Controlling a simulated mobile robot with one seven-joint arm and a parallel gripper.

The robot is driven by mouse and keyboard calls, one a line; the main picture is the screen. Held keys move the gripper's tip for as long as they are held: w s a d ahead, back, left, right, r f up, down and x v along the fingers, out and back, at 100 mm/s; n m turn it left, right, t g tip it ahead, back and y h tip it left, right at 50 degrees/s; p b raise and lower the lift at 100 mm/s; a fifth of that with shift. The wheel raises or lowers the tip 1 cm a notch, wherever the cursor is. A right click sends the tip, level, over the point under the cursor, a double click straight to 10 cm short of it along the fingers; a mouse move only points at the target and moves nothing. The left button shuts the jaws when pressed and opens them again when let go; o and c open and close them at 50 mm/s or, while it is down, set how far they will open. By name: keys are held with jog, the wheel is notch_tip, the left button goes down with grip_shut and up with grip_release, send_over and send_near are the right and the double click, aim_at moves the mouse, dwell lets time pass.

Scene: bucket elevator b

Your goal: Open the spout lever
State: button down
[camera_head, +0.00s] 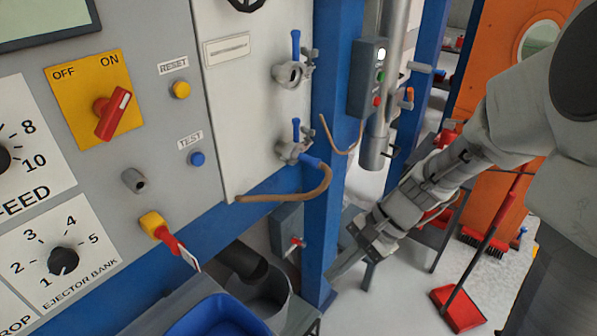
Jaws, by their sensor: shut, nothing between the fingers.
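No label in view names the spout lever, so I cannot tell which handle it is. A small red-tipped lever (296,242) sticks out of a grey box (285,226) low beside the blue post. Two valves with upright blue levers, an upper one (295,46) and a lower one (296,130), are on the white panel. My gripper (343,268) is shut and empty, pointing down-left in front of the post's lower part, right of the red-tipped lever.
The blue post (334,110) carries a control box (368,80). A brown hose (290,198) hangs at the panel's lower edge. A blue bin (215,318) and a grey bucket (272,300) are below. Red cleaning tools (460,307) are at right, with bare floor around them.

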aim_at(294, 240)
jog(key=w+a+f+m+t+y+b, duration=0.1)
jog(key=w+f+m+t+y+b, duration=0.2)
jog(key=f+m, duration=1)
jog(key=w+a+f+m+t+y+b, duration=0.1)
jog(key=w+f+m+t+y+b, duration=0.3)
jog(key=w+f+m+t, duration=0.6)
notch_tip(294, 240, down, 4)
jog(key=w+m+b, duration=0.1)
jog(key=m, duration=0.5)
jog(key=shift+f+m, duration=0.2)
jog(key=shift+m, duration=0.1)
jog(key=shift+w, duration=0.1)
jog(key=w+a+r+b, duration=0.1)
jog(key=w+a+b, duration=0.2)
jog(key=w+a, duration=0.3)
jog(key=shift+w+r, duration=0.4)
jog(key=shift+w, duration=1.45)
jog(key=shift+r, duration=0.1)
jog(key=shift+w+d+r+m, duration=0.15)
jog(key=shift+m, duration=0.15)
